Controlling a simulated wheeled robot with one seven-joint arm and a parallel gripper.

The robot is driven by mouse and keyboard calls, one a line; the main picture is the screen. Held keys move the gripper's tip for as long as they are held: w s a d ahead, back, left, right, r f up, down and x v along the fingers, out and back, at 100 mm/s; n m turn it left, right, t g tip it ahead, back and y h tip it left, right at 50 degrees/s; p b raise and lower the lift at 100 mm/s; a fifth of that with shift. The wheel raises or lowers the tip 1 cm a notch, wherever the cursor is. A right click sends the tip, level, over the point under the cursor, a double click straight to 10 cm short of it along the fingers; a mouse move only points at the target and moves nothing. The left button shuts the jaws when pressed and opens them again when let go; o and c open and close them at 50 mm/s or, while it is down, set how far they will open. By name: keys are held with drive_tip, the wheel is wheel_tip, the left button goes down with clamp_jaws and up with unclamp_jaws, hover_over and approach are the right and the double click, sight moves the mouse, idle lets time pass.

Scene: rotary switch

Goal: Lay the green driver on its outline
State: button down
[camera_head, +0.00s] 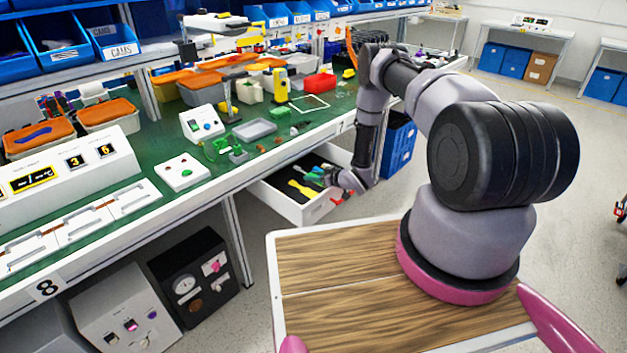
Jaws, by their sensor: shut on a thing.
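An open white drawer (310,207) with a dark inside juts out from under the green bench. My gripper (328,174) is low over the drawer's right part, small in view and partly hidden by my own wrist. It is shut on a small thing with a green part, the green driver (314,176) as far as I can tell. A yellow shape (302,188) lies in the dark drawer bottom, left of and below the gripper. I cannot make out the driver's own outline, nor whether the driver touches the drawer bottom.
The green bench top (262,147) above the drawer holds a grey tray (254,130), a white switch box (201,122) and several small parts. A blue crate (397,145) stands behind my arm. Red pieces (338,198) show near the drawer's right edge.

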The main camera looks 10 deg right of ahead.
drive_tip(key=shift+f, duration=0.7)
drive_tip(key=shift+f, duration=0.1)
drive_tip(key=shift+s+f, duration=0.1)
drive_tip(key=shift+f, duration=0.45)
drive_tip(key=c, duration=0.6)
unclamp_jaws()
drive_tip(key=shift+o, duration=0.6)
drive_tip(key=shift+s+d+f, duration=0.1)
drive_tip(key=shift+s+f, duration=0.05)
drive_tip(key=shift+r, duration=0.2)
drive_tip(key=r+v, duration=0.1)
drive_tip(key=v, duration=1.1)
drive_tip(key=shift+w+r, duration=0.15)
drive_tip(key=shift+w, duration=0.1)
